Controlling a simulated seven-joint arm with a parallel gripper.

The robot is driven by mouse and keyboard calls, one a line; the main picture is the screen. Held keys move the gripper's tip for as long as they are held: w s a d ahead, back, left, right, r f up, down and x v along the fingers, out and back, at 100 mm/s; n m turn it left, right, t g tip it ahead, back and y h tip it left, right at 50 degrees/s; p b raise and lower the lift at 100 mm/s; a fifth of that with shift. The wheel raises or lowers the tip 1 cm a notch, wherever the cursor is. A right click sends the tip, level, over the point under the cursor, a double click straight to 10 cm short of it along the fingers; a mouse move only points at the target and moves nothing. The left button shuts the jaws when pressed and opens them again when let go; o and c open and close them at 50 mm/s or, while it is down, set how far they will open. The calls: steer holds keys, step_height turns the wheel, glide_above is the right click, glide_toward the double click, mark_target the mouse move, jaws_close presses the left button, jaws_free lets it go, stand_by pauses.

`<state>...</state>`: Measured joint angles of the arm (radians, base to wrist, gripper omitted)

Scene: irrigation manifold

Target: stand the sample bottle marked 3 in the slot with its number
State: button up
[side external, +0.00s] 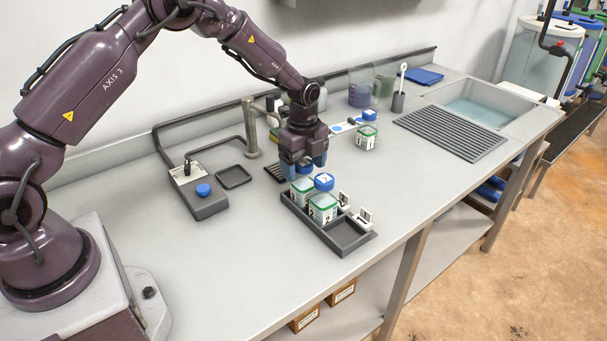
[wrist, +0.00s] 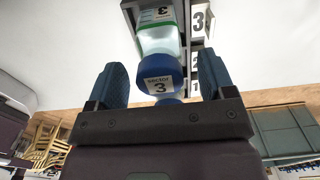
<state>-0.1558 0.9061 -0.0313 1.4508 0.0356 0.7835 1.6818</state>
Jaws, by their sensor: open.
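The bottle marked 3 has a pale body, a green band and a blue cap reading "sector 3" (wrist: 158,74). It appears upright in the end slot of the dark rack (side external: 350,237), beside number plate 3 (wrist: 201,20). In the side view, its body (side external: 301,190) shows below my gripper (side external: 304,163). My gripper is open and points down, with blue fingers on either side of the cap; in the wrist view, gaps show between fingers and cap. Whether the bottle is fully seated is hard to see.
Bottle 2 (side external: 323,208) stands in the middle slot; the slot by plate 1 (side external: 364,216) is empty. Another blue-capped bottle (side external: 367,138) stands farther back. A tap post (side external: 252,130) and a blue-button box (side external: 198,190) are to the left. The front bench is clear.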

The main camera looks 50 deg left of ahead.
step_height(320, 180, up, 9)
steer(key=shift+r, duration=0.1)
steer(key=s+d+r+n+t, duration=0.35)
steer(key=s+r+n, duration=0.45)
steer(key=s+r, duration=0.5)
steer(key=s+d+r+n+t, duration=0.1)
steer(key=s+r+n, duration=0.1)
steer(key=s+n, duration=0.3)
steer(key=s+d+r+n+t, duration=0.1)
steer(key=s+n, duration=0.4)
steer(key=s, duration=0.5)
steer(key=shift+s+d+r, duration=0.2)
steer(key=shift+d+r, duration=0.2)
steer(key=shift+d, duration=0.1)
